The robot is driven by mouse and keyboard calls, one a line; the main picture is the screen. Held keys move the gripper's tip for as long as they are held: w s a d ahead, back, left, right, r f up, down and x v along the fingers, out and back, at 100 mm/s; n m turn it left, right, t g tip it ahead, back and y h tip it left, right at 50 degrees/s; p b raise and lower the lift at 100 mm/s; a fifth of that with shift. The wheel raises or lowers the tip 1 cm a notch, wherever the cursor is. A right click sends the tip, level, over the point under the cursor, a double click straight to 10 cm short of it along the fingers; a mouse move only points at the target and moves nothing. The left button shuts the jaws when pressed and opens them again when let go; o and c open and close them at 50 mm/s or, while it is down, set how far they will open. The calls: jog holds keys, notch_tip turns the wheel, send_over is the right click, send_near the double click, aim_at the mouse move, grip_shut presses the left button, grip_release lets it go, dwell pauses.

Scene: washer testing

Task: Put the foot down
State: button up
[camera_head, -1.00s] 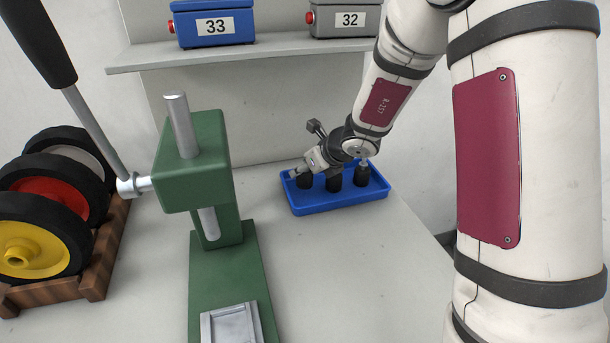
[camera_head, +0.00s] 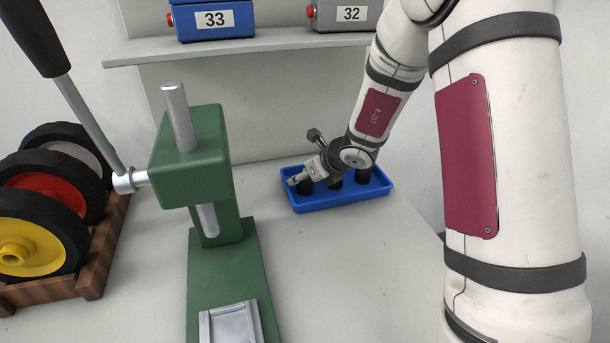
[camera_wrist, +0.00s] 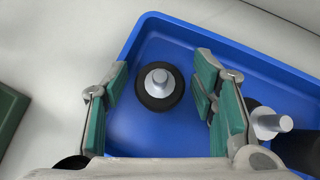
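A blue tray (camera_head: 340,200) holds several black feet with metal studs. One black foot (camera_wrist: 159,92) stands upright in the tray, apart from the others; it also shows under my gripper in the head view (camera_head: 305,187). My gripper (camera_wrist: 160,80) is open and empty, with its green-padded fingers spread on either side of this foot. I see gaps between the foot and both pads. Another foot (camera_wrist: 268,122) stands to the right, partly behind the right finger. In the head view my gripper (camera_head: 297,182) is low over the tray's left end and hides part of the feet.
A green press (camera_head: 190,165) with a long lever (camera_head: 90,120) stands left of the tray. Wheels in a wooden rack (camera_head: 60,295) are at the far left. A shelf (camera_head: 270,48) above carries a blue box 33 (camera_head: 215,25) and a grey box 32 (camera_head: 345,18). The table between press and tray is clear.

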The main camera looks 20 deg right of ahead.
jog(key=shift+r, duration=0.1)
jog(key=shift+r, duration=0.2)
jog(key=p+v, duration=0.3)
jog(key=v, duration=0.9)
jog(key=s+a+r+n+g+y, duration=0.3)
jog(key=s+a+r+n, duration=0.8)
jog(key=s+n, duration=0.4)
jog(key=s+d+n+g+h, duration=0.1)
jog(key=s+d+n+h, duration=0.2)
jog(key=s+n, duration=0.5)
jog(key=s+d+n+g+h, duration=0.1)
jog(key=s+d+n+h, duration=0.2)
jog(key=s+d+n, duration=0.2)
jog(key=s+n, duration=0.3)
jog(key=s, duration=0.2)
jog(key=shift+r, duration=0.35)
jog(key=shift+s, duration=0.1)
